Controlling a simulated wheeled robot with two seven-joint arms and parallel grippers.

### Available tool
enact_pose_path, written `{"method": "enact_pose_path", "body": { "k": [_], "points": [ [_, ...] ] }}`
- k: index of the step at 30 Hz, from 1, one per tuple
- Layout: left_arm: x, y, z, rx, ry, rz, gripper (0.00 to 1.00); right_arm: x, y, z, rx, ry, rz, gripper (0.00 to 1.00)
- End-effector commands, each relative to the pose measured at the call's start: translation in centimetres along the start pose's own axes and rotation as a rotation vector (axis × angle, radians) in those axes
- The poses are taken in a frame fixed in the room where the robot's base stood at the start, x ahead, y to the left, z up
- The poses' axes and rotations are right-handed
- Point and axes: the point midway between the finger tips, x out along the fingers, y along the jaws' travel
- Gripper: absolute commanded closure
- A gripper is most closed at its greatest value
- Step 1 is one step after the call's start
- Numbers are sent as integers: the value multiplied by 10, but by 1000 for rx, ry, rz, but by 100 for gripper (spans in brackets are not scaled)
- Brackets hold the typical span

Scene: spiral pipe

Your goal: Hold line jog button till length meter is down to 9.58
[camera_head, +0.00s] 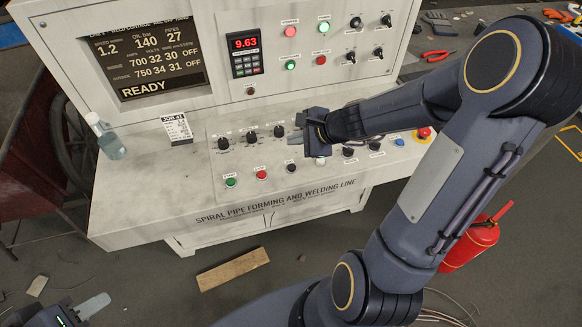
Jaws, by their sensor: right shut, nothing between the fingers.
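The length meter (245,43) is a black box with a red display that reads 9.63, on the upright panel. My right gripper (296,138) reaches over the sloped control desk (180,145) from the right, fingers shut and holding nothing. Its fingertips are close to the desk, right of a row of black knobs (251,136). It hides part of the controls, and I cannot tell whether it touches a button. The button labels are too small to read, so I cannot pick out the line jog button. My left gripper (92,307) shows only partly at the bottom left corner.
The lower row has a green button (230,182), a red button (261,174) and a black button (291,167). A red emergency button (424,132) is at the desk's right end.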

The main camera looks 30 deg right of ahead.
Motion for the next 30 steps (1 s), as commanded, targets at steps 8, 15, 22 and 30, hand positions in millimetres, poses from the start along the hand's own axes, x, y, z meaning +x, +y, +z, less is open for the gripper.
{"method": "enact_pose_path", "body": {
  "k": [8,15,22,30],
  "points": [
    [29,-13,14,0,0,0,64,27,20,-20,2,1,1,100],
    [55,-25,28,0,0,0,64,51,37,-37,0,0,0,100],
    [64,-29,32,0,0,0,64,57,42,-42,0,0,0,100],
    [62,-29,31,0,0,0,64,56,41,-41,0,0,0,100]
  ]
}}
